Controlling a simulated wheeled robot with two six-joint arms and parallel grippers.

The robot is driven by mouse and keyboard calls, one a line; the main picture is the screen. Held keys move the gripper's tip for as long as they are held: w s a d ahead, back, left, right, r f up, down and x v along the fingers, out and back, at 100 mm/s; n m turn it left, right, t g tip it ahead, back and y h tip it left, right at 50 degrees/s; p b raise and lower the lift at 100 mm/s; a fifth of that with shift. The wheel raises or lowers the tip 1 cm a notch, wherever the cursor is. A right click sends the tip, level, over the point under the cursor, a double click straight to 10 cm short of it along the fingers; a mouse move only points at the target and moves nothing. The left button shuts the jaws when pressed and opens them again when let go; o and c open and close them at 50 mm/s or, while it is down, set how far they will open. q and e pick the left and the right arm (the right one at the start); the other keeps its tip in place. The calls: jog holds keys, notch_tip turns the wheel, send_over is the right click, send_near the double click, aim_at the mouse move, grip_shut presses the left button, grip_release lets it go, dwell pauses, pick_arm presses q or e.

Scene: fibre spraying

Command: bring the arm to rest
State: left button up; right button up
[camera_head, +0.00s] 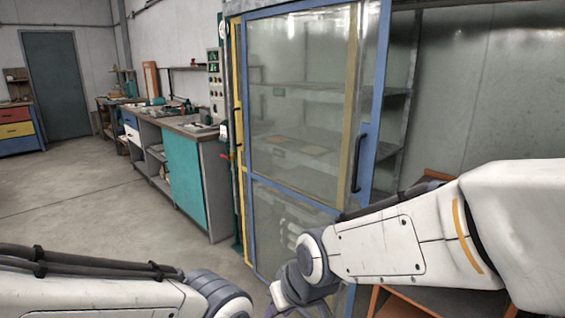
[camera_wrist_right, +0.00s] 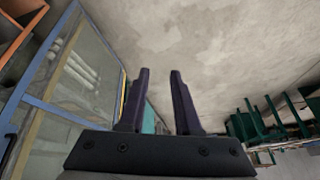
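My right arm (camera_head: 400,245) comes in from the right in the head view and reaches across the front of a glass cabinet with blue-framed doors (camera_head: 362,165). Its wrist is at the bottom middle, and its fingertips are cut off or hidden there. In the right wrist view my right gripper (camera_wrist_right: 160,72) shows two dark fingers standing apart with nothing between them. The blue frame (camera_wrist_right: 52,107) is to their left in that view. My left arm (camera_head: 90,292) lies along the bottom left of the head view; its gripper is out of the picture.
An orange shelf unit (camera_head: 378,302) stands behind and below my right arm. A workbench with a teal side panel (camera_head: 185,180) stands left of the cabinet. The concrete floor (camera_head: 75,200) at the left is clear. A drawer cabinet (camera_head: 18,130) stands far left.

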jog(key=s+d+f+n+g+h, duration=0.1)
jog(key=s+d+g, duration=0.15)
jog(key=s, duration=0.55)
jog(key=s+d+f+n+g+h, duration=0.1)
jog(key=s+d+g, duration=0.15)
jog(key=s, duration=0.55)
notch_tip(320, 180, up, 14)
jog(key=p, duration=1.4)
jog(key=shift+s+t, duration=0.2)
jog(key=shift+t, duration=0.1)
jog(key=shift+d, duration=0.1)
